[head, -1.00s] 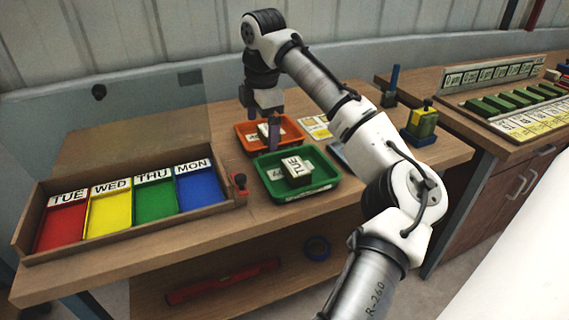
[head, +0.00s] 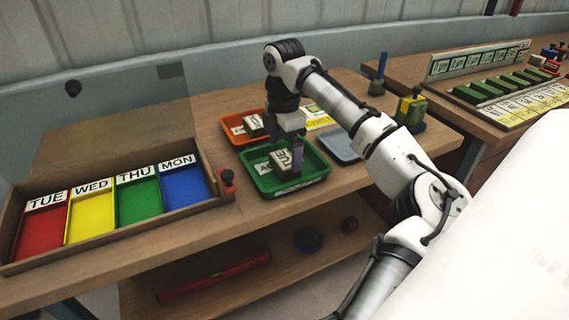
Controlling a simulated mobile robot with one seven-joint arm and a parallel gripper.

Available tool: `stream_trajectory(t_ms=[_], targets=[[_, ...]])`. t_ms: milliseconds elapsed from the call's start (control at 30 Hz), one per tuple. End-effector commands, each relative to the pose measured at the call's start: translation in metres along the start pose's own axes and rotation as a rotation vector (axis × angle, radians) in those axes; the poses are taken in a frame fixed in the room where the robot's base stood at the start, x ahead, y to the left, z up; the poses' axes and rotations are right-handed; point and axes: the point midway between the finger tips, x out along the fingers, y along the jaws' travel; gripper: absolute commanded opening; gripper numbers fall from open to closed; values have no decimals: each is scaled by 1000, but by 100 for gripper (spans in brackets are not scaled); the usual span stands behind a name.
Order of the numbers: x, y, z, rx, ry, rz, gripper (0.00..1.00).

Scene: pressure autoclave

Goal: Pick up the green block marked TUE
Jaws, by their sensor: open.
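The block marked TUE (head: 281,162) lies in the green tray (head: 265,187) on the bench, its white lettered face showing and its lower sides dark. Another lettered block lies beside it on the left in the same tray, partly hidden. My gripper (head: 297,166) is open and points down over the right side of the TUE block. One finger shows by the block's right edge and covers part of it. I cannot tell whether the finger touches the block; the other finger is hidden.
An orange tray (head: 230,120) with lettered blocks stands just behind. A wooden sorter (head: 110,234) with red, yellow, green and blue compartments lies to the left. A grey-blue tray (head: 338,147) and a green-yellow stacked piece (head: 410,110) are to the right. The bench front is clear.

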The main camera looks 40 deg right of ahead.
Motion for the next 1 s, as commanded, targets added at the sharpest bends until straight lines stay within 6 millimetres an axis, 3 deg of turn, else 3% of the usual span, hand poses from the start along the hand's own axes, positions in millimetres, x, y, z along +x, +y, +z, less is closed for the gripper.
stream_trajectory(t_ms=[267, 533, 900, 1000], targets=[[36, -2, 0, 1, 0, -1, 98], [40, -2, 0, 1, 0, 1, 98], [40, -2, 0, 1, 0, 0, 51], [39, -2, 0, 1, 0, 1, 49]])
